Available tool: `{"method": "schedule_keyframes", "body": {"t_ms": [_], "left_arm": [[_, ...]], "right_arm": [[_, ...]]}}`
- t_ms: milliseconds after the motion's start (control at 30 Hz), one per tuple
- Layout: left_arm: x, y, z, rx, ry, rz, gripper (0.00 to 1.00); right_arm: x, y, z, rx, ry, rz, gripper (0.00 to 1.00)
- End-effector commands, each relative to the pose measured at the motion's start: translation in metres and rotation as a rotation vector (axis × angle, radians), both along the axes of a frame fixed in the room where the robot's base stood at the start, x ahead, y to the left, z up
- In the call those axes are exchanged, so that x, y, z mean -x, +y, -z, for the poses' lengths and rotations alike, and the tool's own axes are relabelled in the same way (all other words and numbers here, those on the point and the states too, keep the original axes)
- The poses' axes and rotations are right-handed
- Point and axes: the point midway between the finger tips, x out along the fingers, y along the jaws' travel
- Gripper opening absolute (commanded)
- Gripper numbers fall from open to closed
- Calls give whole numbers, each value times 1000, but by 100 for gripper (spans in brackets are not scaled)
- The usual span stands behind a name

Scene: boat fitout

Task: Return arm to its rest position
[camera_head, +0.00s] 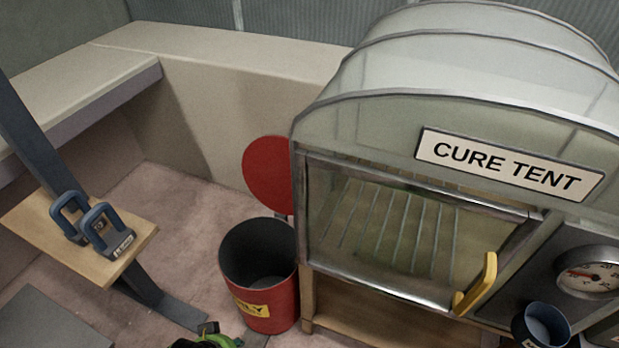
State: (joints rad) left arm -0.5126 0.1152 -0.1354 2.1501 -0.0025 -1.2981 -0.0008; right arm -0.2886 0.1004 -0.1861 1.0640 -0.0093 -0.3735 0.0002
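A small black and green object (212,340) pokes in at the bottom edge, left of centre.
The cure tent (360,110) fills the right, its yellow-handled door (475,283) shut. Two blue-framed items (100,235) sit on a wooden shelf (85,262).

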Motion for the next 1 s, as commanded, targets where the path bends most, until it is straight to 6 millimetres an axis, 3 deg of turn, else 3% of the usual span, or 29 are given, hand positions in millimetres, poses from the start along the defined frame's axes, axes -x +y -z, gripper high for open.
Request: {"method": "schedule_keyframes", "body": {"t_ms": [167,367,500,633,667,700,1000], "left_arm": [[-7,-1,54,0,-5,6,40],[-4,2,138,-1,-25,20,40],[12,7,191,-3,-39,32,40],[35,15,229,-3,-52,42,40],[47,15,201,-3,-31,41,40],[62,16,190,-5,-2,40,40],[167,27,136,-20,173,35,40]], "right_arm": [[0,0,0,0,0,0,40],[0,0,0,0,0,0,40],[0,0,0,0,0,0,40],[1,0,-2,0,2,0,40],[18,-2,-24,3,34,1,40],[34,-4,-34,6,63,2,40],[137,-14,-89,25,235,7,40]]}}
